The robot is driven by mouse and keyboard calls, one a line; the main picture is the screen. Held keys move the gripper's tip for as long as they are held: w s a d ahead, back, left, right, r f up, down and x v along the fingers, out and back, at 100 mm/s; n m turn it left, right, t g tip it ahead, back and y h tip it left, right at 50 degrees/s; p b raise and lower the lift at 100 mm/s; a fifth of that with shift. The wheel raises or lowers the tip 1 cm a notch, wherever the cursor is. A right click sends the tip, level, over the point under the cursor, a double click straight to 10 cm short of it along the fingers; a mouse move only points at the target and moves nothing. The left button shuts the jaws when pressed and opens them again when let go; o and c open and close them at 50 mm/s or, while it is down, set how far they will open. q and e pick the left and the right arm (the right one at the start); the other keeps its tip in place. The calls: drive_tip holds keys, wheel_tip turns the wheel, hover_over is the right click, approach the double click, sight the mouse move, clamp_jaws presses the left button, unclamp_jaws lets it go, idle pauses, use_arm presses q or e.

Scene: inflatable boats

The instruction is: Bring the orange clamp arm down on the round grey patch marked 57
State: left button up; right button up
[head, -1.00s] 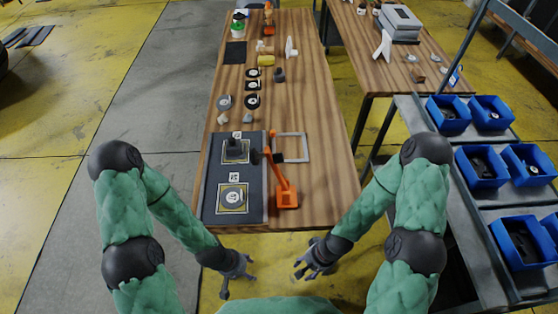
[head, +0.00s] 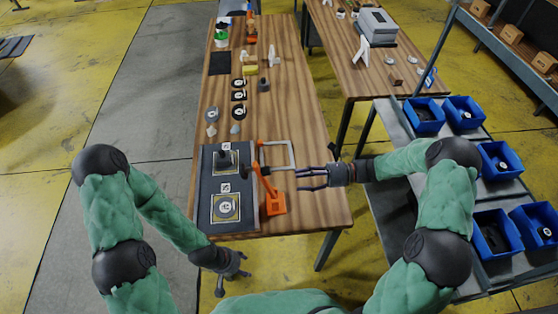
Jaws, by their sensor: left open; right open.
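The orange clamp (head: 274,202) stands at the right edge of a dark mat (head: 207,178) on the wooden bench. Its orange arm (head: 263,180) is raised and leans away towards the far left, with a dark tip. A round grey patch (head: 225,208) lies in a yellow-edged square at the mat's near end; its number is too small to read. A second square (head: 227,158) with a dark upright piece lies farther up the mat. My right gripper (head: 300,180) is open over the bench, right of the clamp arm and apart from it. My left gripper (head: 236,275) is open and empty before the bench's near edge.
Several dark rolls (head: 238,96) and small pieces lie farther up the bench. Blue bins (head: 490,232) sit on a rack at the right. The bench's right near part is clear.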

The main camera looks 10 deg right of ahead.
sight(264, 183)
drive_tip(key=w+a+r, duration=0.2)
drive_tip(key=a, duration=0.7)
drive_tip(key=shift+a+r+y, duration=0.25)
drive_tip(key=shift+r+y, duration=0.05)
drive_tip(key=shift+y, duration=0.1)
drive_tip(key=shift+s, duration=0.1)
clamp_jaws()
